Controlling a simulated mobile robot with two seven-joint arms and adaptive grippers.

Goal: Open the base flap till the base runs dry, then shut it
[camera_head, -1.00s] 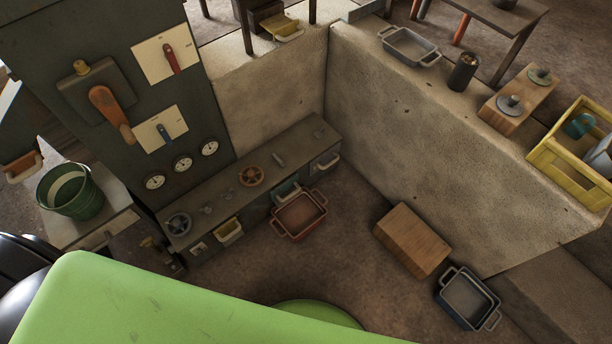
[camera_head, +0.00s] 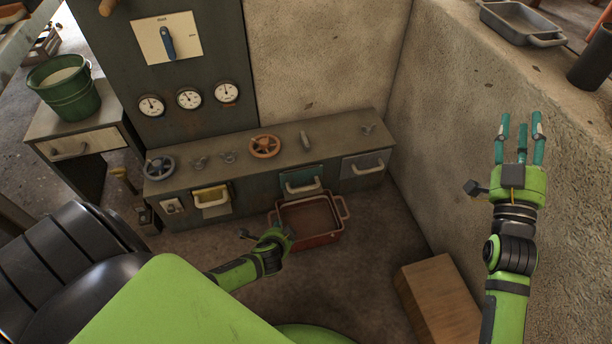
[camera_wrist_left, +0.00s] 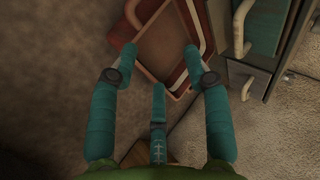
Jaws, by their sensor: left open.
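A long low cabinet (camera_head: 240,162) stands against the wall with a yellow flap (camera_head: 211,196), a teal flap (camera_head: 301,179) and a grey flap (camera_head: 363,164), each with a pale handle. I cannot tell which is the base flap; all look closed. A red tray (camera_head: 310,240) lies on the floor below the teal flap; it also shows in the left wrist view (camera_wrist_left: 160,50). My left gripper (camera_head: 280,238) is by the tray's near left side; its spread fingers show empty in the left wrist view (camera_wrist_left: 158,65). My right gripper (camera_head: 521,135) is raised at right, fingers apart, empty.
Two handwheels, one orange (camera_head: 264,146), sit on the cabinet top. Dials and a blue lever (camera_head: 167,43) are on the panel above. A green bucket (camera_head: 68,92) stands on a side table. A wooden block (camera_head: 440,300) lies on the floor near the right wall.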

